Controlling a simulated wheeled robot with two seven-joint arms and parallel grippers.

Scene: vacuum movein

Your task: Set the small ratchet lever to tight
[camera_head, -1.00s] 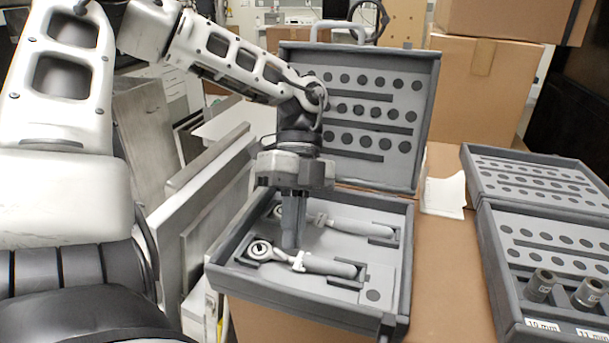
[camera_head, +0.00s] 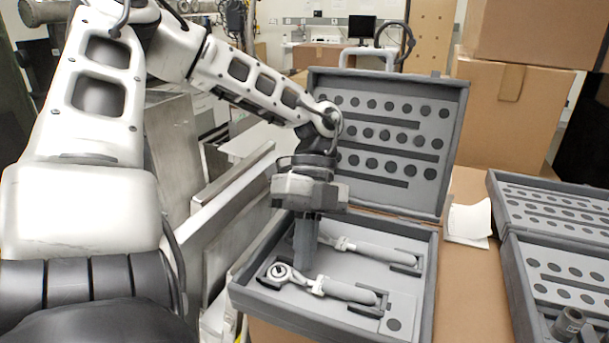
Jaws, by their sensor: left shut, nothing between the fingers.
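Two grey ratchets lie in the open grey toolcase (camera_head: 300,308) on a box. The nearer ratchet (camera_head: 347,291) has its round head (camera_head: 279,272) at the left and a light collar at its neck. The farther ratchet (camera_head: 372,250) lies behind it, its head end hidden by my gripper. I cannot tell which one is the small ratchet, and the lever setting is too small to read. My left gripper (camera_head: 304,268) points down, shut and empty, with its tips just beside the nearer ratchet's head and neck. I cannot tell whether it touches. My right gripper is out of view.
The toolcase lid (camera_head: 385,140) stands upright behind it. A second open case (camera_head: 530,290) with a socket (camera_head: 567,324) is at the right. A white paper (camera_head: 468,222) lies between. Cardboard boxes (camera_head: 500,115) are behind. Grey panels (camera_head: 235,220) stand at the left.

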